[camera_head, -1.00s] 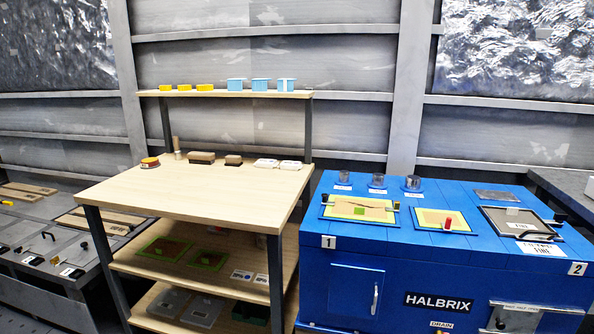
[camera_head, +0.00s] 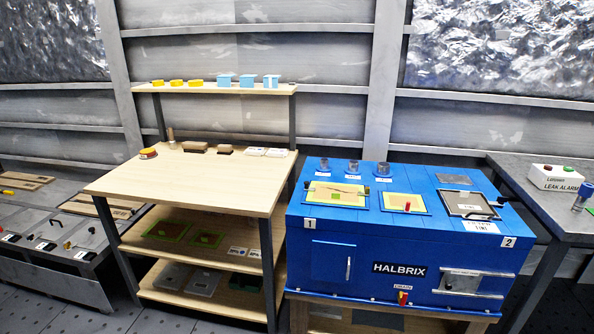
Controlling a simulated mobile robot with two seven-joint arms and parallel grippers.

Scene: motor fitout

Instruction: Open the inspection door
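The blue HALBRIX machine (camera_head: 400,245) stands right of centre on a wooden stand. A blue door (camera_head: 332,263) with a light vertical handle (camera_head: 348,268) is on its front left, below label 1, and looks shut. A grey metal panel (camera_head: 461,282) with a bar handle is on the front right, below label 2, and also looks shut. On top are two yellow-green framed panels (camera_head: 336,194) and a grey framed lid (camera_head: 468,204). I cannot tell which of these is the inspection door. Neither of my grippers is in view.
A wooden workbench (camera_head: 205,185) with lower shelves stands to the left of the machine. A grey table (camera_head: 540,205) with a leak alarm box (camera_head: 556,178) stands to the right. A red drain valve (camera_head: 403,298) sticks out low at the machine's front. Floor shows at the bottom left.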

